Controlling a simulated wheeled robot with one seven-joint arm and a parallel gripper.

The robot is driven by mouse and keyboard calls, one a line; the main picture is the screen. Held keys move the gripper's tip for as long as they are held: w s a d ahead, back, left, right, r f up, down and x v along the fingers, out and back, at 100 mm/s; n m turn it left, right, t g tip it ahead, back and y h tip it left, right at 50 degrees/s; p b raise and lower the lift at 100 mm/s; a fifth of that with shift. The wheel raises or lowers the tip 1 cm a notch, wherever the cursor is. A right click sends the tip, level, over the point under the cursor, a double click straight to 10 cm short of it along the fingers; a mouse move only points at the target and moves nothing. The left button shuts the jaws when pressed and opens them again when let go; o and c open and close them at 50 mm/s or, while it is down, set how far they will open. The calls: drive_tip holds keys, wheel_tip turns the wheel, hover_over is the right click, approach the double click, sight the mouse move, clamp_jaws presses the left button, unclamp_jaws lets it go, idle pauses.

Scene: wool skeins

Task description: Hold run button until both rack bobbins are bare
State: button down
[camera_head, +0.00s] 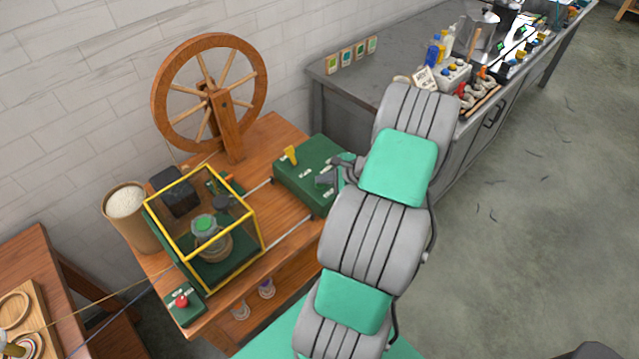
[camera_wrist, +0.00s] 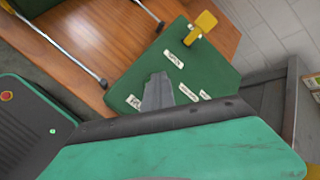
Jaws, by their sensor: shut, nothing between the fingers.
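A green control box (camera_head: 299,180) stands at the right end of the wooden table, with a yellow lever (camera_head: 290,154) on top and small white labels. My gripper (camera_head: 334,174) is shut at the box's right part, its fingertips on or just above the top face. In the wrist view my gripper (camera_wrist: 158,92) is over the box (camera_wrist: 139,77) among the labels and covers what lies beneath, so no run button shows. Contact with a button cannot be told. Thread lines run in from the lower left; a wooden tray (camera_head: 40,298) with ring-shaped pieces is cut off there.
A yellow-framed clear cage (camera_head: 257,222) encloses a winder with a green-topped piece. A red button (camera_head: 182,300) sits on a green plate at the table's front. A spinning wheel (camera_head: 158,100) stands behind, a bin (camera_head: 140,232) at left. A grey bench (camera_head: 345,84) is right.

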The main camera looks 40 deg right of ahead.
sight(323, 186)
idle(0.6)
drive_tip(key=shift+r+p, duration=0.75)
drive_tip(key=shift+r, duration=0.25)
wheel_tip(323, 186, up, 5)
drive_tip(key=p, duration=0.4)
